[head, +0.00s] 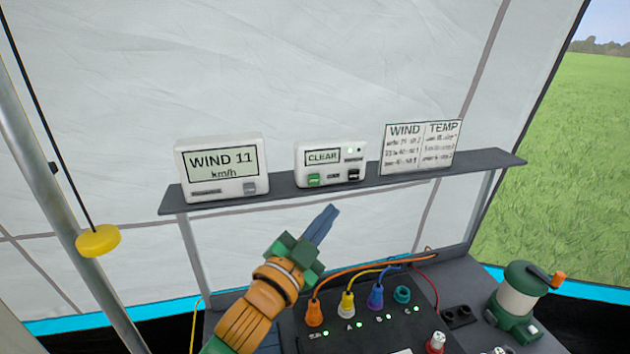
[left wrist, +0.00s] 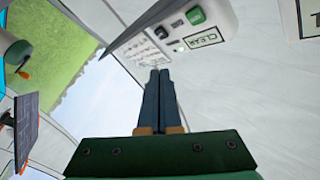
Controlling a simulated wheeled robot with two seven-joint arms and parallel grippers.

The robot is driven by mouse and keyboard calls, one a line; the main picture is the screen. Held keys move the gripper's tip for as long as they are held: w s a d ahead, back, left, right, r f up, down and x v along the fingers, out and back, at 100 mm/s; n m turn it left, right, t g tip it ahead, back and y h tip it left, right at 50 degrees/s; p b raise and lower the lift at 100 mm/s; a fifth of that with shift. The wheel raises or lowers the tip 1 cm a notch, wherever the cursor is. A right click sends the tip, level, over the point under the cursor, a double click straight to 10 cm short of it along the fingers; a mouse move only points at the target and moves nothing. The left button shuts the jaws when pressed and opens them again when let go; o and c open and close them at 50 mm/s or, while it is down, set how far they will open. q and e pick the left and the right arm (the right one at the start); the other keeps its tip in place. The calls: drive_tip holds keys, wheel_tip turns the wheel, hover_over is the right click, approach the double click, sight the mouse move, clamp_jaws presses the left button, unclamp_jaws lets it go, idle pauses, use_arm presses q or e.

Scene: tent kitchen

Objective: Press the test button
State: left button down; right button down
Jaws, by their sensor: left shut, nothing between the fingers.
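A white box (head: 330,178) with a screen reading CLEAR stands on the grey shelf (head: 280,191). It has a green button (head: 314,180) at left and a black button (head: 353,174) at right; their small labels are too blurred to read. In the left wrist view the green button (left wrist: 195,15) and black button (left wrist: 161,32) show at the top, beyond the fingertips. My left gripper (head: 333,208) is shut and empty, its blue fingers pointing up just below the box, apart from both buttons. My right gripper is not in view.
A WIND 11 km/h display (head: 221,168) stands at left on the shelf, and a WIND/TEMP card (head: 420,147) at right. Below are coloured plugs with cables (head: 347,304) and a green lantern-like crank device (head: 519,300). A yellow pull knob (head: 98,240) hangs at left.

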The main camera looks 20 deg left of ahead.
sight(314, 180)
use_arm(q)
drive_tip(key=w+a, duration=0.1)
drive_tip(key=w, duration=0.1)
drive_tip(key=w+a, duration=0.3)
drive_tip(key=w, duration=0.2)
drive_tip(key=shift+a+f+b, duration=0.1)
drive_tip(key=shift+a+b, duration=0.2)
drive_tip(key=shift+b, duration=0.1)
drive_tip(key=shift+w, duration=0.1)
idle(1.5)
drive_tip(key=shift+w+a, duration=0.25)
drive_tip(key=shift+w+a, duration=0.25)
drive_tip(key=shift+w, duration=0.15)
idle(0.8)
drive_tip(key=shift+s+d+p, duration=0.1)
drive_tip(key=shift+p, duration=0.2)
drive_tip(key=shift+s+d, duration=0.35)
drive_tip(key=shift+s, duration=0.25)
